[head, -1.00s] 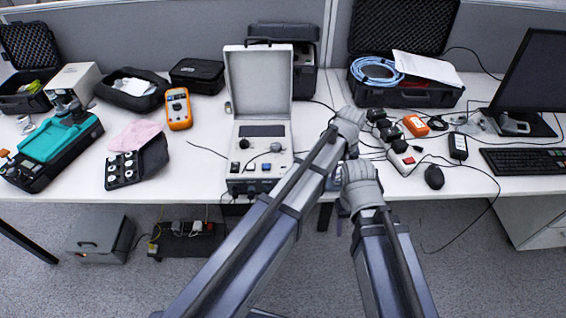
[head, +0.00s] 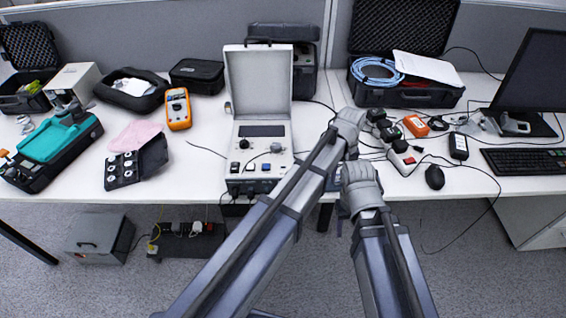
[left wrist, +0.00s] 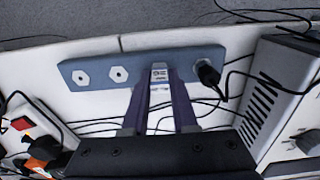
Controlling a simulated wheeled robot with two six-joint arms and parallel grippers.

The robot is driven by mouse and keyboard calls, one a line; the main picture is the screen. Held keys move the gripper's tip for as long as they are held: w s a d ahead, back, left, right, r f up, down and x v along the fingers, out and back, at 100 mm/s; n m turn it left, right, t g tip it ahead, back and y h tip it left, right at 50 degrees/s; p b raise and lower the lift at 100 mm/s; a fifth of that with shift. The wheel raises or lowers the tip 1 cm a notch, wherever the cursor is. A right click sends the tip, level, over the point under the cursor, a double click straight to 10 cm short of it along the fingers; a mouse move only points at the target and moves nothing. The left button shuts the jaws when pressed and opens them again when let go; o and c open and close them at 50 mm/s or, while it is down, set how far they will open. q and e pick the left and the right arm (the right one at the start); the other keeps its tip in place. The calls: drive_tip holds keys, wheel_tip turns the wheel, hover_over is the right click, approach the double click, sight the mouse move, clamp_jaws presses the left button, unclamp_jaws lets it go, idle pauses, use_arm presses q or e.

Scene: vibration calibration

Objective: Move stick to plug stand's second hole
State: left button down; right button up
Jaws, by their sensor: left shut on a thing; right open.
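In the left wrist view the blue-grey plug stand (left wrist: 100,73) lies on the white table. Two bare white sockets show on its left part, and a black plug (left wrist: 207,76) with a cable sits at its right part. My left gripper (left wrist: 160,78) is shut on a small pale stick (left wrist: 160,70) over the stand, between the bare sockets and the black plug. I cannot tell whether the stick is inside a hole. In the head view my left gripper (head: 352,150) is above my right gripper (head: 357,168), whose fingers are mostly hidden. The arms hide most of the stand there.
A grey instrument box (head: 260,155) with a raised lid stands left of my left gripper.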

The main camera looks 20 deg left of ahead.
sight(339, 173)
use_arm(q)
drive_tip(key=shift+f, duration=0.1)
idle(0.4)
drive_tip(key=c, duration=0.6)
unclamp_jaws()
drive_tip(key=shift+r+p, duration=2.45)
drive_tip(key=shift+r, duration=0.1)
drive_tip(key=shift+r, duration=0.1)
wheel_tip(339, 173, up, 8)
drive_tip(key=p, duration=0.7)
drive_tip(key=shift+f+p, duration=0.2)
drive_tip(key=shift+p, duration=0.2)
